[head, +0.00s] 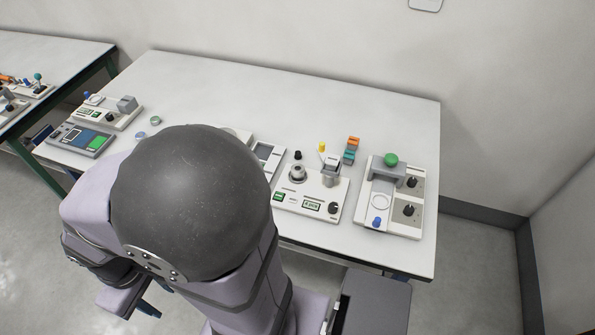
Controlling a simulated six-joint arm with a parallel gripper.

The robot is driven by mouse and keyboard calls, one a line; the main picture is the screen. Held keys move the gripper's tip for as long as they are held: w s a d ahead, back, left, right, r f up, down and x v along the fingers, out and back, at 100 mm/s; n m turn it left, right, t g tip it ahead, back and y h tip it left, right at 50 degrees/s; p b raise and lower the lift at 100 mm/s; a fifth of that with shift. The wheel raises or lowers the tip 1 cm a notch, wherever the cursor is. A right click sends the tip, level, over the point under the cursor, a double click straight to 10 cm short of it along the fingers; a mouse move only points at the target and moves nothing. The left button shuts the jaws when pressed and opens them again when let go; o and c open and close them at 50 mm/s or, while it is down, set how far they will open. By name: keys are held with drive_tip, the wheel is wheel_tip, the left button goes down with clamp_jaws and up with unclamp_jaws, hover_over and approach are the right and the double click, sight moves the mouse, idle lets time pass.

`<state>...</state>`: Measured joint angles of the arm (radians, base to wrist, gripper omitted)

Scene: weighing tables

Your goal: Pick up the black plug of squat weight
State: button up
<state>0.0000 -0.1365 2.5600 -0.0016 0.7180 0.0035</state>
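A small black plug (298,155) stands upright on the white table, just behind a scale with a round grey knob-like piece on it. It is short and squat, and too small to make out in detail. My arm fills the lower left of the head view, with its large dark joint in front of the table. What looks like part of my gripper (148,309) shows low at the left, below the table's front edge and well away from the plug. Its fingers are not clear, so I cannot tell whether it is open or shut.
A white scale (317,204) stands in front of the plug. A yellow piece (321,147) and stacked orange, grey and teal blocks (350,151) are to its right. A green-knobbed device (391,218) stands at the right. The table (260,90) is clear at the back.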

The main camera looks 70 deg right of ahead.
drive_tip(key=shift+o, duration=0.5)
drive_tip(key=w+d+f+m+h+b, duration=0.15)
drive_tip(key=w+d+m, duration=0.6)
drive_tip(key=d, duration=0.75)
drive_tip(key=m+h+b, duration=0.3)
drive_tip(key=m+b, duration=0.1)
drive_tip(key=m, duration=0.8)
hover_over(298, 152)
drive_tip(key=a, duration=0.3)
wheel_tip(298, 152, down, 6)
drive_tip(key=shift+g, duration=0.3)
drive_tip(key=shift+a+p+x, duration=0.15)
drive_tip(key=shift+p+x, duration=0.65)
drive_tip(key=shift+x, duration=1.05)
drive_tip(key=shift+a+p+x, duration=0.1)
drive_tip(key=shift+p+x, duration=0.7)
drive_tip(key=shift+x, duration=1.05)
drive_tip(key=shift+w+f, duration=0.15)
drive_tip(key=shift+w, duration=0.05)
